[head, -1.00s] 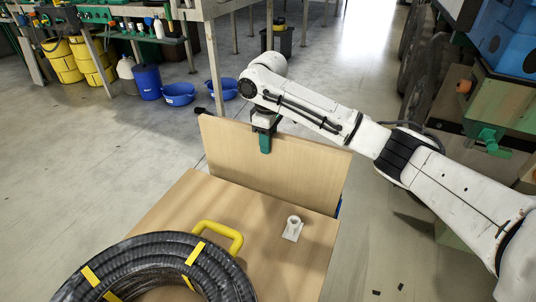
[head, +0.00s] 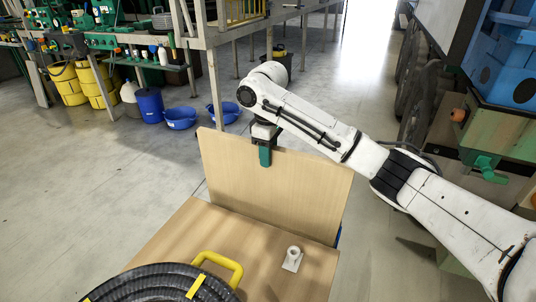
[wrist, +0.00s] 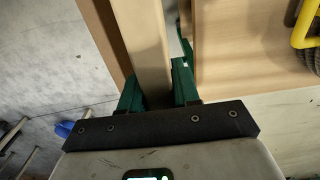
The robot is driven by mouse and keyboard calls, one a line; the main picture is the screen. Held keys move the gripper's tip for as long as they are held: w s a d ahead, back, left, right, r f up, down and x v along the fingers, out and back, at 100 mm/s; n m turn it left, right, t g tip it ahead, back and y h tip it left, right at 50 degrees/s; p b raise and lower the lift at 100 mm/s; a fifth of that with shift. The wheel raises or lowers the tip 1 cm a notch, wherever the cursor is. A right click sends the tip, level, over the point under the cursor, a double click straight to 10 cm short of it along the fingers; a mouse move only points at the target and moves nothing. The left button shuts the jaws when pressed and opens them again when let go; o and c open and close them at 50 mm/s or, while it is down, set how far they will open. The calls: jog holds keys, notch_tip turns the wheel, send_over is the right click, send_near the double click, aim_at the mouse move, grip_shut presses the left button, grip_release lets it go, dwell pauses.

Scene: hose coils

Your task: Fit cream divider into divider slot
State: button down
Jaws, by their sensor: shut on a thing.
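A flat, pale wood-coloured panel, which I take as the cream divider (head: 225,175), stands upright at the far edge of the wooden table top (head: 190,225). My gripper (head: 265,157) is shut on the middle of its top edge. In the wrist view the divider's edge (wrist: 148,45) runs between my two green fingers (wrist: 157,88). The divider's lower edge is hidden behind the table top, so I cannot tell what it touches. The divider slot does not show.
A black hose coil (head: 165,285) with yellow bands lies on the near part of the table top. A yellow handle (head: 220,265) and a small white fitting (head: 292,258) are beside it. Blue tubs (head: 180,118) stand on the floor behind. A green-and-wood bench (head: 495,140) is at right.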

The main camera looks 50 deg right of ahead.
jog(key=shift+r+p, duration=3.55)
jog(key=shift+r, duration=0.35)
notch_tip(320, 180, up, 4)
jog(key=p, duration=0.4)
jog(key=shift+r+p, duration=0.2)
jog(key=shift+p, duration=0.1)
jog(key=shift+r+p, duration=0.4)
jog(key=shift+r, duration=0.55)
